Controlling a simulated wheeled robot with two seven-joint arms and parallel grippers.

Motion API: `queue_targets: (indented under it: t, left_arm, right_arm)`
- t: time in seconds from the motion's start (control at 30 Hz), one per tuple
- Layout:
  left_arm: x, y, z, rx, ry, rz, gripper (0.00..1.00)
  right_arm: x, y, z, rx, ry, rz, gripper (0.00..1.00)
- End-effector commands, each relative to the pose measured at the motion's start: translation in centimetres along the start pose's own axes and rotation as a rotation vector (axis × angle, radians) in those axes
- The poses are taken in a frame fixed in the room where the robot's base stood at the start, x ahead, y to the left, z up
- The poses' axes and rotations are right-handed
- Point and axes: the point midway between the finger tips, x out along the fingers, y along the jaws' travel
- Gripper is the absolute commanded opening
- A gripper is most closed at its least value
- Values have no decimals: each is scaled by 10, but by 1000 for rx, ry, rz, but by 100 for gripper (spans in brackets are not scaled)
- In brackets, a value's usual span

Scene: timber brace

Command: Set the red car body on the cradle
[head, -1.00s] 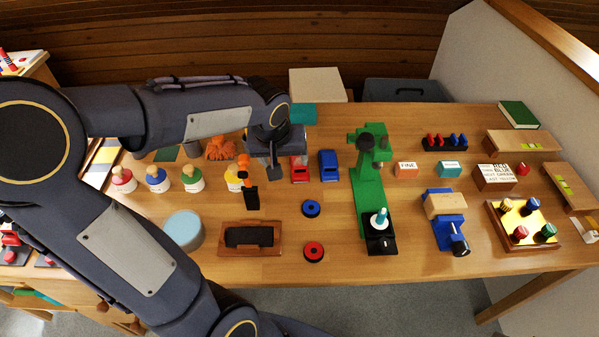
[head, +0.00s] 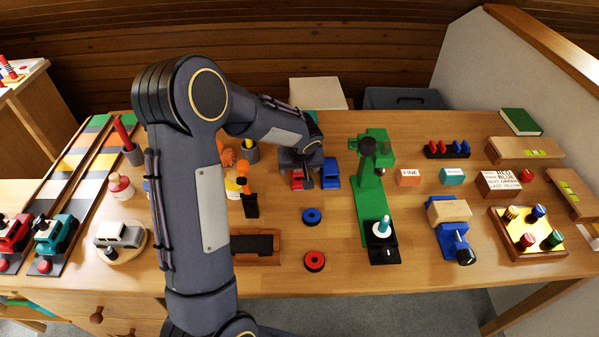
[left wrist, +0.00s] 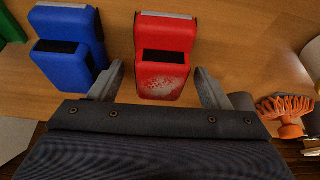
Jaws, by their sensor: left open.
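The red car body (head: 298,184) sits on the table, partly covered by my left gripper (head: 300,170) in the head view. In the left wrist view the red car body (left wrist: 165,55) lies between the two fingertips of my left gripper (left wrist: 159,78), with a visible gap on each side. That gripper is open and holds nothing. The blue car body (head: 331,174) sits just to the right; in the left wrist view it is at the left. A wooden holder with a dark recess (head: 255,261) lies nearer the front; I cannot tell whether it is the cradle. My right gripper is not in view.
Blue (head: 311,216) and red (head: 314,261) rings lie in front. A green press (head: 370,190) stands to the right. A silver car (head: 120,235) rests on a round stand at left.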

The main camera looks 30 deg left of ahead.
Motion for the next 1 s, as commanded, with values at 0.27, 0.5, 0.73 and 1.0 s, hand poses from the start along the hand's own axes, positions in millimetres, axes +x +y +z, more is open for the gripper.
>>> queue_targets:
  t: [0.27,0.5,0.73,1.0]
  left_arm:
    - [5,0,0,0,0,1,71]
    - [5,0,0,0,0,1,42]
    - [4,0,0,0,0,1,21]
    - [-7,0,-5,-1,4,3,21]
  right_arm:
    - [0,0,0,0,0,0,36]
    - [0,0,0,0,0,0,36]
    - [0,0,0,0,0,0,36]
    - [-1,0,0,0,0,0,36]
